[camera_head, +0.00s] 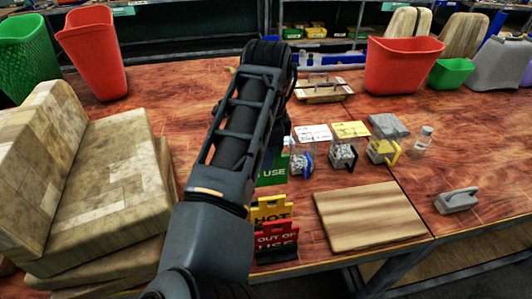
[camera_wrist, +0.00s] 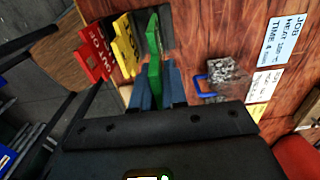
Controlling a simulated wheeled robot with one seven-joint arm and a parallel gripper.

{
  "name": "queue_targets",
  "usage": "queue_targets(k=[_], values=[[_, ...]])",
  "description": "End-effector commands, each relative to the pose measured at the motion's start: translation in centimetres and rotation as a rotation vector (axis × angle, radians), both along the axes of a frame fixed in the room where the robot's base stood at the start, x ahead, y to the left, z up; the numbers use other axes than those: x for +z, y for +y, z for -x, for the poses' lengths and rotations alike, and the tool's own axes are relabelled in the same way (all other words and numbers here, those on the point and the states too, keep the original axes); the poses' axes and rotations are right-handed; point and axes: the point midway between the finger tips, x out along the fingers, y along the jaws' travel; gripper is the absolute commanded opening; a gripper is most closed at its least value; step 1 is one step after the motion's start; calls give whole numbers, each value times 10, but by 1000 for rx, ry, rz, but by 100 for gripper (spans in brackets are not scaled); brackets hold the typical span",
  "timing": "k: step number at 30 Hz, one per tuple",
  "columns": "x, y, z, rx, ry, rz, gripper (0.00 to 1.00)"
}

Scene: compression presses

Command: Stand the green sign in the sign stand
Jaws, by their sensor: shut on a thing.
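The green sign (camera_head: 272,172) shows partly in the head view, with "USE" readable and its left part hidden behind my arm. In the wrist view the green sign (camera_wrist: 154,48) is between the blue fingers of my gripper (camera_wrist: 158,88), which are shut on it. In the head view my gripper is hidden by my arm. A dark flat piece (camera_wrist: 168,25) lies beside the green sign in the wrist view and may be part of the sign stand. Whether the sign's lower edge touches it, I cannot tell.
The yellow HOT sign (camera_head: 270,210) and red OUT OF USE sign (camera_head: 277,238) stand near the front edge. A wooden board (camera_head: 369,216) lies to their right. Clear boxes with coloured handles (camera_head: 343,156) stand behind it. Stacked wooden blocks (camera_head: 110,190) fill the left.

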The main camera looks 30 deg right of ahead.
Motion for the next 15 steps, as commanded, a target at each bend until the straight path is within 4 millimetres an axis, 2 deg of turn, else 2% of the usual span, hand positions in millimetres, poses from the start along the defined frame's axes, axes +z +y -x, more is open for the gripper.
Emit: queue_targets(k=[8, 15], values=[[-12, 0, 0, 0, 1, 1, 0], [-32, 0, 0, 0, 1, 0, 0]])
